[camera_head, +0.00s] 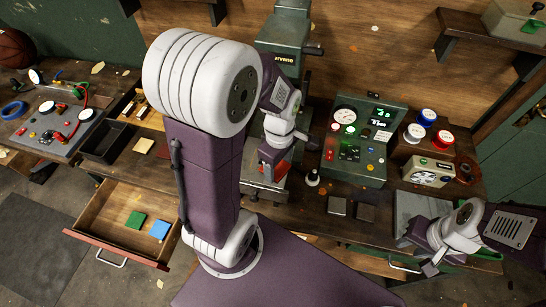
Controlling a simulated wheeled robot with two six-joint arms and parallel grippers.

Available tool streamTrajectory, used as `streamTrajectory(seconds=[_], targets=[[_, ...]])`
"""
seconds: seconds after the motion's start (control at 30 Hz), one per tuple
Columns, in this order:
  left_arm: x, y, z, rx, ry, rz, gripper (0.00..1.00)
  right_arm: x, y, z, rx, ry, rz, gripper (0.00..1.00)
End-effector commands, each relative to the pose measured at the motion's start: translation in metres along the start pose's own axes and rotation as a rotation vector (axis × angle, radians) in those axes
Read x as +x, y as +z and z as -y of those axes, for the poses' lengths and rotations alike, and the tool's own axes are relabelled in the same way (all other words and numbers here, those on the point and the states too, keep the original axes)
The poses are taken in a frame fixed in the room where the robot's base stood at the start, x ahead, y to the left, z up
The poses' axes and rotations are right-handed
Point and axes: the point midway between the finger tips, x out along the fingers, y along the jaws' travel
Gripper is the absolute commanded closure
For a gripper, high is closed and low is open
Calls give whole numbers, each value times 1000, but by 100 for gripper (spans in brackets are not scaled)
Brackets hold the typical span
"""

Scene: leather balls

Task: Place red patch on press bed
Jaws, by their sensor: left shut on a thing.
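The red patch (283,166) shows at the tip of my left gripper (272,160), which is shut on it above the press bed. The press bed (264,187) is a grey plate below the green press (282,35). My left arm and gripper hide much of the bed and part of the patch, so I cannot tell whether the patch touches the bed. My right gripper (431,265) is at the lower right, away from the press, near the bench's front edge; its finger opening is unclear.
An open drawer (110,205) at the left holds a green patch (136,220) and a blue patch (160,229). A green control box (357,140) stands right of the press. A black tray (107,142) sits on the left bench.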

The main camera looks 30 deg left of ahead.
Motion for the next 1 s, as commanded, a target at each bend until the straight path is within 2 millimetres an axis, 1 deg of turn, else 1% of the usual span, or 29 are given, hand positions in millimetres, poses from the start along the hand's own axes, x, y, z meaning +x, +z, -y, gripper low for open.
streamTrajectory(seconds=[0.03, 0.2, 0.3, 0.4, 0.5, 0.6, 0.83, 1.0], targets=[[7, -11, -5, -8, -6, 1, 77, -3, 0, 0, 0, 0, 0, 68], [35, -52, -30, -7, -7, 2, 77, -12, -1, 0, 0, 0, 0, 68], [50, -72, -42, -4, -5, 2, 77, -17, -2, 0, 0, 0, 0, 68], [58, -85, -51, -2, -2, 1, 77, -20, -2, 0, 0, 0, 0, 68], [63, -90, -54, -1, -1, 0, 77, -20, -2, 0, 0, 0, 0, 68], [66, -90, -55, 0, -1, 0, 77, -20, -2, 0, 0, 0, 0, 68], [100, -90, -54, 0, -3, 1, 77, -29, -3, 0, 0, 0, 0, 68], [104, -90, -55, 0, 1, -1, 77, -28, -3, 0, 0, 0, 0, 68]])
